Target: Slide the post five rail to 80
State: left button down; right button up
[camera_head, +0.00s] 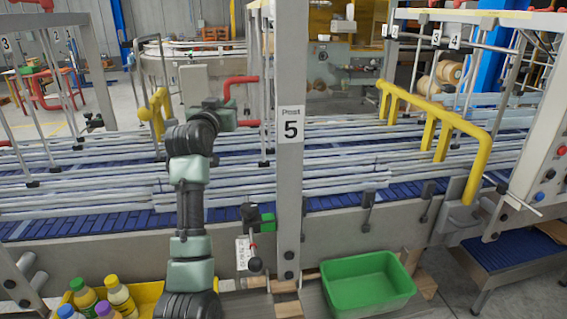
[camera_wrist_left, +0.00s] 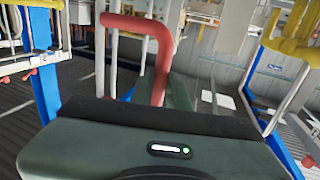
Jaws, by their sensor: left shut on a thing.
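The grey post (camera_head: 290,190) with the "Post 5" sign (camera_head: 290,126) stands at mid-picture in the head view. A red bent handle (camera_head: 238,79) juts to the left of its upper part. My left gripper (camera_head: 230,114) is at the lower end of this handle. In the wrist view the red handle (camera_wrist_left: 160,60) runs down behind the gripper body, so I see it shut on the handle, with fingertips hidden. A white scale plate (camera_head: 243,254) hangs low beside the post, near a black knob (camera_head: 255,264); its numbers are too small to read. My right gripper is not in view.
White guide rails (camera_head: 340,160) run across the blue conveyor (camera_head: 340,200). A yellow tube guard (camera_head: 440,115) stands at right. A green bin (camera_head: 368,282) and a yellow crate of bottles (camera_head: 148,294) are in front. Another red piece (camera_head: 249,123) is close to the gripper.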

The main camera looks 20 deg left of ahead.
pick_arm(q)
jog(key=shift+s+d+f, duration=0.1)
jog(key=shift+s+d, duration=0.1)
jog(key=shift+s, duration=0.25)
jog(key=c, duration=1.2)
grip_release()
jog(key=shift+w, duration=0.1)
jog(key=shift+c, duration=0.2)
jog(key=p+v, duration=0.1)
jog(key=v, duration=0.6)
